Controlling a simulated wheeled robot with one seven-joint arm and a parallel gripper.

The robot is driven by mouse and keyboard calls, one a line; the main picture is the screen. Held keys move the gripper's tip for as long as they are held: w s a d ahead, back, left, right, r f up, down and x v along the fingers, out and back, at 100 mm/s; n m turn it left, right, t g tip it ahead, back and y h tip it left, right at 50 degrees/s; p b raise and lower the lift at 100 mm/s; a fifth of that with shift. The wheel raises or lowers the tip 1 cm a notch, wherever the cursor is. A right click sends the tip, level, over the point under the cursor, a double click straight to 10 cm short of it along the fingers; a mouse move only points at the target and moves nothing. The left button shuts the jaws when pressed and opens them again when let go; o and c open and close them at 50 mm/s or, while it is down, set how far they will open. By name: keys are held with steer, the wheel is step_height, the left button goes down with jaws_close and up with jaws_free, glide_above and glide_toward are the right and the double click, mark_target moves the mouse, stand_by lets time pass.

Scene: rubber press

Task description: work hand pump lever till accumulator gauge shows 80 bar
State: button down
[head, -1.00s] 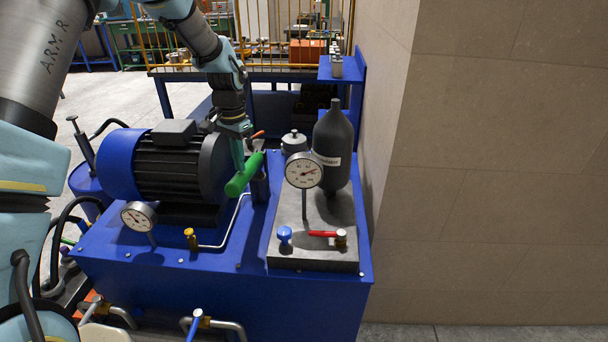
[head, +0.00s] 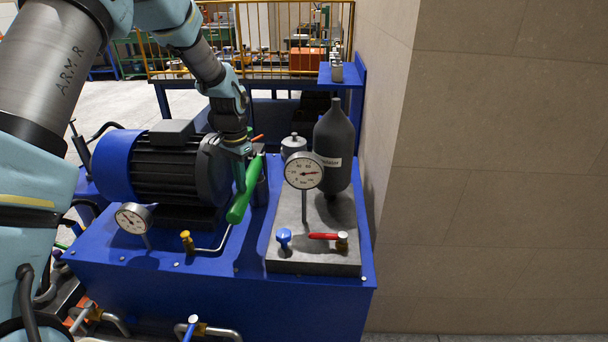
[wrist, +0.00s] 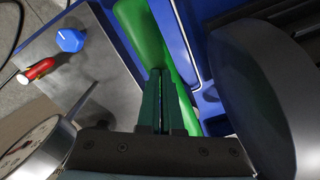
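The green-gripped hand pump lever (head: 238,208) slants down toward the front of the blue power unit. My gripper (head: 240,185) is at the lever, fingers pointing down. In the wrist view the fingers (wrist: 162,88) are together with only a thin gap, lying over the wider green lever (wrist: 138,25); exact contact is hidden. The accumulator (head: 333,140) is a dark upright bottle. Its round white gauge (head: 303,171) stands in front, needle pointing right; the figures are too small to read surely. The gauge also shows partly in the wrist view (wrist: 32,145).
A second gauge (head: 133,218) stands at the front left of the blue tank. The motor (head: 165,165) is close left of my gripper. A blue knob (head: 284,236) and red-handled valve (head: 324,236) sit on the grey block. A wall (head: 490,180) closes the right side.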

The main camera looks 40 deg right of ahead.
step_height(320, 180, up, 12)
steer(key=p, duration=0.8)
steer(key=shift+r, duration=0.2)
stand_by(1.0)
step_height(320, 180, up, 7)
steer(key=p, duration=0.1)
steer(key=shift+p, duration=0.4)
steer(key=shift+f, duration=0.1)
stand_by(0.4)
